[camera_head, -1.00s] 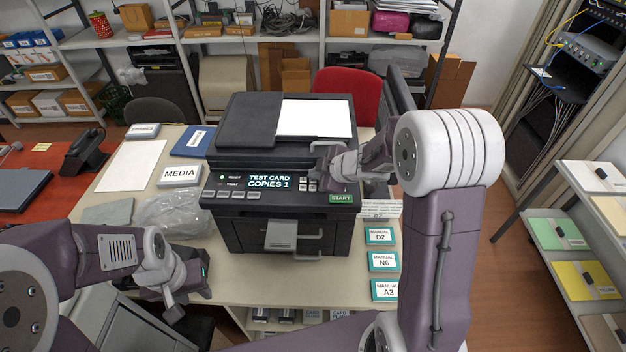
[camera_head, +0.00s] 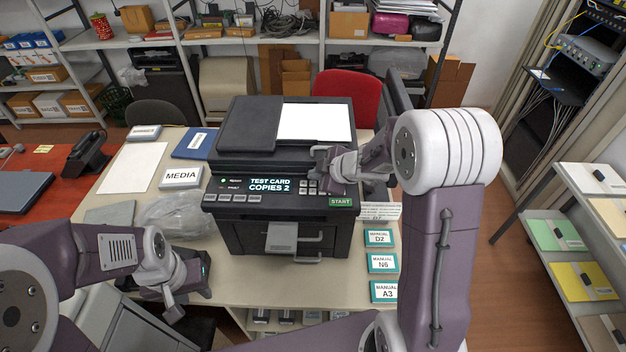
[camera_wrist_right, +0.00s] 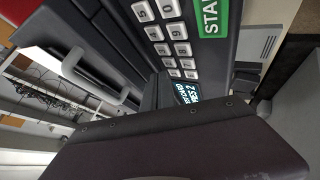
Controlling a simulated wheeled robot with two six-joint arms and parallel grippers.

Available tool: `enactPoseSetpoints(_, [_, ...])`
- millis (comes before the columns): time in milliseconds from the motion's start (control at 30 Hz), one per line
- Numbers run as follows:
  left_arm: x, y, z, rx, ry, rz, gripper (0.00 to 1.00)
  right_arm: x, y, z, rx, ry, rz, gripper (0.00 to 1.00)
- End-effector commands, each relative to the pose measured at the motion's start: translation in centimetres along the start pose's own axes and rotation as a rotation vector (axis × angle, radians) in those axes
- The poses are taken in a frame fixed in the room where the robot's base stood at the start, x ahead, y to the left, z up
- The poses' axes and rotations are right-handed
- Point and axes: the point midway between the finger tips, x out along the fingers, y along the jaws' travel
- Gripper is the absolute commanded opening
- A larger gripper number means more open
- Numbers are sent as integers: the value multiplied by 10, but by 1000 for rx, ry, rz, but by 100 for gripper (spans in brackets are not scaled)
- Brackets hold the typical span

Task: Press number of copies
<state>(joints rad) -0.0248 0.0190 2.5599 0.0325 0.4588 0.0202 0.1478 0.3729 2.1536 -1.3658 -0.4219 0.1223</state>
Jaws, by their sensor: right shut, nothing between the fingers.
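The black printer (camera_head: 240,222) stands on the table. Its lit display (camera_head: 270,185) reads "TEST CARD COPIES 2". Right of the display are the white number keys (camera_head: 308,188) and the green START key (camera_head: 341,202). My right gripper (camera_head: 322,170) is shut and empty at the keypad, covering part of it; contact with a key cannot be told. The right wrist view shows several number keys (camera_wrist_right: 168,32) and START (camera_wrist_right: 210,15) close up. My left gripper (camera_head: 175,300) hangs low at the table's front left; its jaws are unclear.
A clear plastic bag (camera_head: 177,216) and a MEDIA box (camera_head: 181,178) lie left of the printer. Manual cards D2 (camera_head: 379,238), N6 (camera_head: 382,263) and A3 (camera_head: 384,291) lie to its right. A white sheet (camera_head: 315,122) rests on the printer's top.

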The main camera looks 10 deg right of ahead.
Motion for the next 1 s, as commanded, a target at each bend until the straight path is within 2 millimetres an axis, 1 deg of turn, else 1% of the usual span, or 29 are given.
enactPoseSetpoints(233, [0, 0, 0, 0, 0, 0, 36, 0, 0, 0, 0, 0, 0, 0])
enactPoseSetpoints(333, [-4, 0, 0, 0, 0, 0, 36, -3, 2, -2, 0, 0, 0, 0])
enactPoseSetpoints(800, [-52, 1, -5, 0, 0, 0, 36, -34, 24, -24, 0, 0, 0, 0])
enactPoseSetpoints(900, [-56, 1, -6, 0, 0, 0, 36, -37, 26, -27, -1, 0, 0, 0])
enactPoseSetpoints(1000, [-54, 1, -6, 0, 0, 0, 36, -35, 25, -26, -1, 0, 0, 0])
